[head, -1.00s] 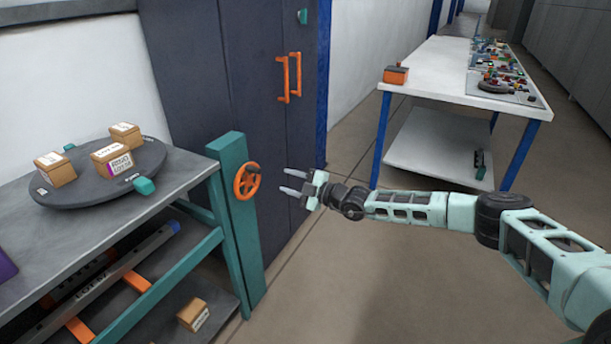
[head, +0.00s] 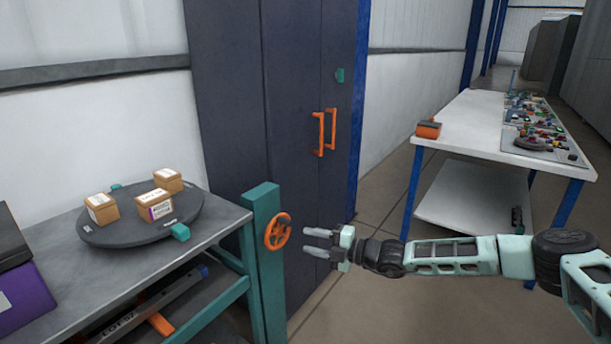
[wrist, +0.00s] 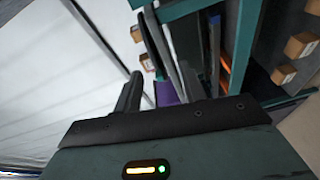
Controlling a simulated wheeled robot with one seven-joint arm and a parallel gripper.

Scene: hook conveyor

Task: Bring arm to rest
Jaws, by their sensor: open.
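My gripper (head: 318,243) is open and empty in the head view, with its two fingers pointing left. Its fingertips are a little to the right of the orange handwheel (head: 278,231) on the teal post (head: 264,275); I see a gap between them. My arm stretches in from the right edge, bent at the elbow, over the floor.
A grey bench (head: 60,240) at left carries a dark turntable (head: 120,232) with three small boxes. A dark cabinet (head: 235,120) with orange handles (head: 325,132) stands behind. A white table (head: 465,130) with several parts is at back right. Floor between is clear.

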